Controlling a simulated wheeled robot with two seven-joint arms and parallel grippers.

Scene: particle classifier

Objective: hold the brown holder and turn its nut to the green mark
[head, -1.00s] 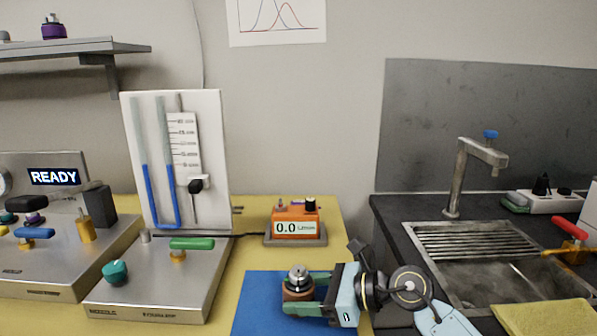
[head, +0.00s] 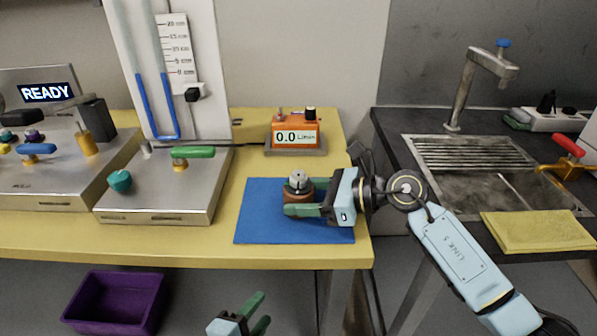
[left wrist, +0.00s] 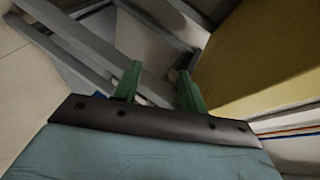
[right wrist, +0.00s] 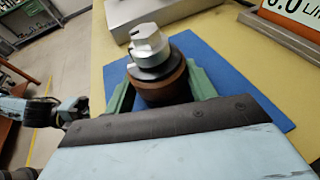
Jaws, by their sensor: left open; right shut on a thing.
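The brown holder (head: 298,195) stands upright on the blue mat (head: 262,226), with its silver nut (head: 297,178) on top. In the right wrist view the holder (right wrist: 160,84) and the nut (right wrist: 148,45) are close up. My right gripper (head: 294,199) is shut on the brown holder from the right side, its green fingers on either side of the body. My left gripper (head: 259,312) is open and empty, below and in front of the table edge; its green fingers (left wrist: 157,85) are apart in the left wrist view. The green mark cannot be made out.
A steel panel with a green lever (head: 193,152) and teal knob (head: 120,181) lies left of the mat. An orange flow meter (head: 296,133) reading 0.0 stands behind it. A purple bin (head: 113,300) is below the yellow table edge (head: 190,257). A sink is at right.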

